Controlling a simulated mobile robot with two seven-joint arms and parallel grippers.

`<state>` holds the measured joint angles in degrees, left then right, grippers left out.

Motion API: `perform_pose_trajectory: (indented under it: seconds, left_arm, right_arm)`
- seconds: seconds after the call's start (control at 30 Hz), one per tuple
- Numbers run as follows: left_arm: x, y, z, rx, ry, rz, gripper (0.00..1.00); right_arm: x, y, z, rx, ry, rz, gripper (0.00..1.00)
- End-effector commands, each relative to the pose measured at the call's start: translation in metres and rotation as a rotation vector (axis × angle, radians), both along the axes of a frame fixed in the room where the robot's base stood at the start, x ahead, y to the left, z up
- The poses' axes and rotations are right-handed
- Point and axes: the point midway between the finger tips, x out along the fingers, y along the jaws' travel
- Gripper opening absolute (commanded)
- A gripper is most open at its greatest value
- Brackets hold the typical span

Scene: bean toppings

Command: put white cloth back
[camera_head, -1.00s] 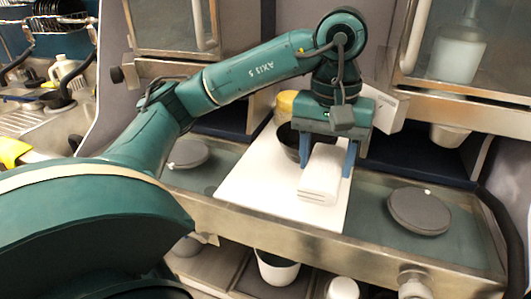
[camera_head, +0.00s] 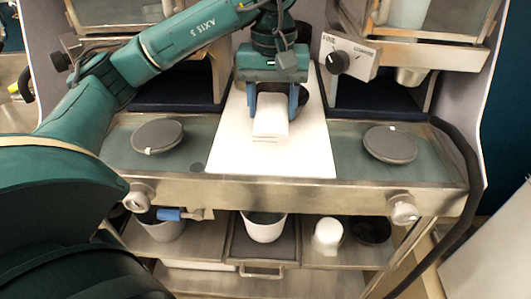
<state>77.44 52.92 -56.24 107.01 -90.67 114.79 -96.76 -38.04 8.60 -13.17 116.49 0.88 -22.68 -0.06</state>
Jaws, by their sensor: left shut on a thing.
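The white cloth (camera_head: 271,117) is a folded white bundle over the white board (camera_head: 312,155) in the middle of the counter. My left gripper (camera_head: 272,106) comes down from above with its blue fingers on either side of the cloth, and it is shut on it. The cloth is at or just above the board; I cannot tell whether it touches. A dark round bowl (camera_head: 302,96) is partly hidden behind the gripper. My right gripper is not in view.
Dark round lids lie on the counter at left (camera_head: 157,136) and right (camera_head: 390,144). A control box with a knob (camera_head: 338,62) juts out right of the gripper. White pots (camera_head: 264,226) stand on the shelf below. The board's front part is clear.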

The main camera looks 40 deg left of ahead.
Motion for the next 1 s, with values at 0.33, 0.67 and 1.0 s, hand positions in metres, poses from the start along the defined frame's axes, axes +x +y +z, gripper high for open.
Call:
perform_pose_trajectory:
  seconds: [0.33, 0.67, 1.0]
  left_arm:
    - [-0.001, 0.0, -0.053, 0.001, 0.003, 0.0, 0.28]
    - [-0.001, 0.0, -0.09, 0.001, 0.003, -0.001, 0.28]
    - [0.0, 0.0, -0.096, 0.0, 0.0, -0.001, 0.28]
  right_arm:
    - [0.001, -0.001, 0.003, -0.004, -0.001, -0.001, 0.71]
    - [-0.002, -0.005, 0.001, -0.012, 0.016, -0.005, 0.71]
    - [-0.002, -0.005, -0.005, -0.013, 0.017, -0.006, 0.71]
